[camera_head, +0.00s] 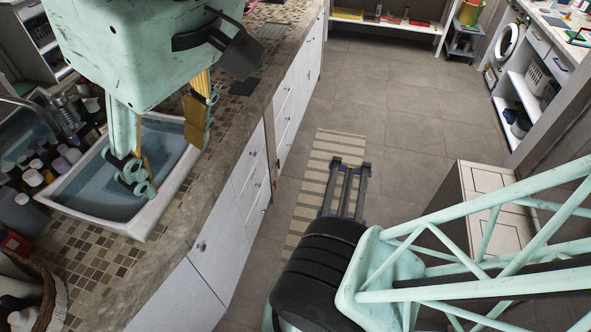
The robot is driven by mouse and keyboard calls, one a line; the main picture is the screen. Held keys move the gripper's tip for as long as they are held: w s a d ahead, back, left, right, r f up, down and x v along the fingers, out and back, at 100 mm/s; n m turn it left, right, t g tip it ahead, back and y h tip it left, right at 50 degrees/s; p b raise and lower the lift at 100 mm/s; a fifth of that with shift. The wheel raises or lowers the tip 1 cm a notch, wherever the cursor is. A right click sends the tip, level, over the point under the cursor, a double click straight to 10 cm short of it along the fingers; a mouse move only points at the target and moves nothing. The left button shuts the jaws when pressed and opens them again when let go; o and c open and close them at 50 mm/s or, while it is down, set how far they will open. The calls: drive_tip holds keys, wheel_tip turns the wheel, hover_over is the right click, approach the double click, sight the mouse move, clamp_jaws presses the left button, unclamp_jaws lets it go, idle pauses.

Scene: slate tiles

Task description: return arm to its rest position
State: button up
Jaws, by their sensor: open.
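My gripper (168,160) hangs from the top left of the head view, with its mint-green housing cut off by the top edge. Its two fingers point down and stand apart, with nothing between them. They appear in front of the white-rimmed sink (178,178) in the counter. From this one view I cannot tell how high above the sink they are. Parts of my mint-green lattice arm and a black rounded joint fill the lower right.
Bottles and jars (35,175) crowd the sink's left side, near a faucet (40,108). The stone counter edge (180,255) runs above white cabinets (228,240). A striped rug (308,190) lies on the open tiled floor (400,110).

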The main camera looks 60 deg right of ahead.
drive_tip(key=shift+s+f, duration=0.15)
drive_tip(key=shift+f, duration=0.1)
wheel_tip(320, 180, down, 7)
drive_tip(key=b, duration=0.7)
